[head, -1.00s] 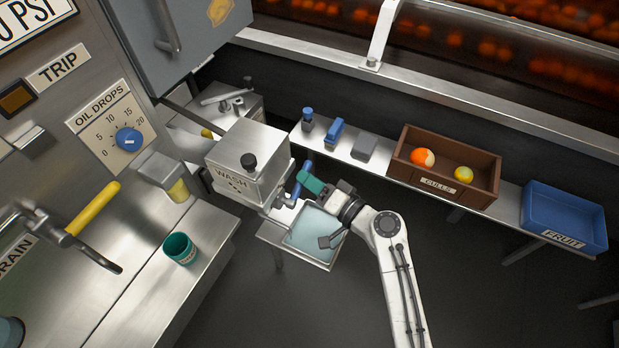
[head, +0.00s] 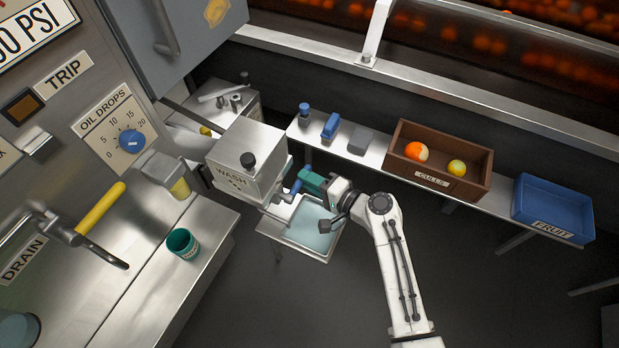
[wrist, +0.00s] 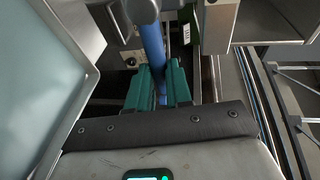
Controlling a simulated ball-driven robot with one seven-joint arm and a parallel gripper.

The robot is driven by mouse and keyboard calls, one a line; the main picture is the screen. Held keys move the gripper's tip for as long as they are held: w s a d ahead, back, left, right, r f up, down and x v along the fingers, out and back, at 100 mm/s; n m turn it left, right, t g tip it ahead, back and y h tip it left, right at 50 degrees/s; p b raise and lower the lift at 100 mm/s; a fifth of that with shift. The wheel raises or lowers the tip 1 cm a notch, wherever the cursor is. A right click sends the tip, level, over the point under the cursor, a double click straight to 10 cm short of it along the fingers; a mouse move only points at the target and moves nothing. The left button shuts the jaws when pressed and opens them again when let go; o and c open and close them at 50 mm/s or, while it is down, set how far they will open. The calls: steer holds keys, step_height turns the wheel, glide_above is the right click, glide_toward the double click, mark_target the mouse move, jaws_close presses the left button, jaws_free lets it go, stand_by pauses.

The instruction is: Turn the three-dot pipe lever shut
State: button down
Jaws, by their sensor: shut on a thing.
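The wash box (head: 247,150), a steel box marked WASH with three dots, stands left of centre in the head view. A blue-handled lever (head: 296,186) is at its right side, on the pipe by the box. My gripper (head: 303,184), with teal fingers, reaches in from the right and is shut on the lever. In the wrist view the blue lever (wrist: 153,45) runs up between my two teal fingers (wrist: 159,88) to a grey round end. The fingers partly hide the lever, and its exact angle is hard to tell.
A steel tray (head: 325,254) of pale liquid lies just below my gripper. A shelf behind holds small blue and grey blocks, a brown culls crate (head: 437,186) with two fruits, and a blue fruit bin (head: 552,209). A teal cup (head: 182,243) stands on the left counter.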

steer(key=shift+f, duration=0.1)
steer(key=c, duration=1)
jaws_free()
steer(key=shift+c, duration=0.2)
steer(key=p+v, duration=0.1)
steer(key=v, duration=1)
steer(key=shift+p, duration=0.4)
